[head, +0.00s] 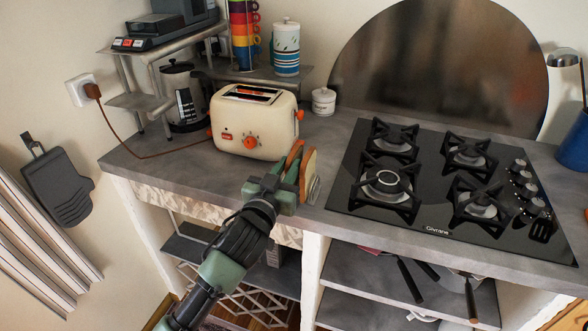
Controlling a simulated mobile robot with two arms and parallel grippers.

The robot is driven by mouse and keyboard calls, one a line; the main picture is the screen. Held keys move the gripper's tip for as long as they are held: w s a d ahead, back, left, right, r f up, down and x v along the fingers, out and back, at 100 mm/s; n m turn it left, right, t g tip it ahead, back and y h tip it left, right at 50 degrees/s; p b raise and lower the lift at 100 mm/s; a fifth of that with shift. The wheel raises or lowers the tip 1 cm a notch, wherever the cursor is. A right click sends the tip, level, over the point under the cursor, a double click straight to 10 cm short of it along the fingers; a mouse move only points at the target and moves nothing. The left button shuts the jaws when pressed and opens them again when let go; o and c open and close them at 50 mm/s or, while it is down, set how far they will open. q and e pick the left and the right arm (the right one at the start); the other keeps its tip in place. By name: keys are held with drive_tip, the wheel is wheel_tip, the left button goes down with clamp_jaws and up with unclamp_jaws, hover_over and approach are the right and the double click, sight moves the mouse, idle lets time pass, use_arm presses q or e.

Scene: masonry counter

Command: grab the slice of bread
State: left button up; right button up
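The bread (308,168) stands upright near the counter's front edge, just right of the toaster, with a brown crust and a paler face. I cannot tell whether it is one slice or two close together. A small metal piece, perhaps a rack, shows at its lower right. My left gripper (284,178) is right at the bread's left side and overlaps it in the view. The gripper hides the bread's lower left part, and whether its fingers are closed on the bread is unclear. My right gripper is out of view.
A cream toaster (256,122) with orange knobs stands behind the gripper. A black gas hob (432,222) lies to the right. A small white lidded jar (324,102) is at the back. A metal shelf (140,102) and coffee press (184,98) stand left.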

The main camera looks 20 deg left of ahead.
sight(297, 153)
use_arm(q)
drive_tip(key=w, duration=0.4)
drive_tip(key=w+p, duration=0.1)
drive_tip(key=w, duration=0.2)
drive_tip(key=shift+d+f, duration=0.1)
drive_tip(key=shift+f, duration=0.15)
drive_tip(key=shift+s, duration=0.1)
clamp_jaws()
